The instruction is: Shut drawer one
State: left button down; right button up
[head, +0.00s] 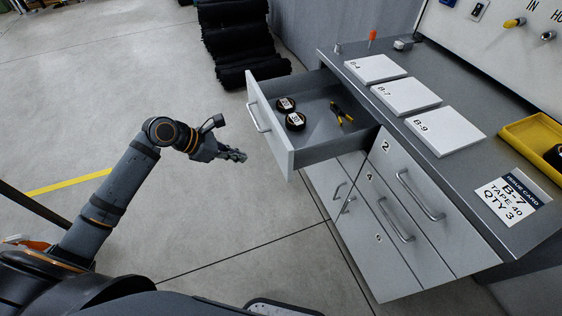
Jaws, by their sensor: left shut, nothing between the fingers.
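Drawer one, the open top-left drawer (268,126), is pulled well out of the grey cabinet; its number is not visible. Its front panel has a bar handle (258,117) facing left. Inside lie two black tape rolls (295,121) with white labels and yellow-handled pliers (341,114). My left gripper (240,156) is shut and empty, in the air to the left of the drawer front and apart from it in the picture. My right gripper is not in view.
Other drawers, including drawer 2 (413,185), are closed. The worktop holds white cards (406,96), an issue card (511,196) and a yellow tray (535,134). Black stacked rolls (240,40) stand behind the drawer.

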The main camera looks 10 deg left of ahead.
pick_arm(q)
send_near(283, 162)
jog(key=shift+b+x, duration=0.35)
jog(key=shift+x, duration=2.75)
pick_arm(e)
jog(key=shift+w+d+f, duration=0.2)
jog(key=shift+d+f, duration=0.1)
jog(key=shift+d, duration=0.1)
pick_arm(q)
jog(key=shift+a+f, duration=0.15)
jog(key=shift+a, duration=0.1)
jog(key=shift+d, duration=0.15)
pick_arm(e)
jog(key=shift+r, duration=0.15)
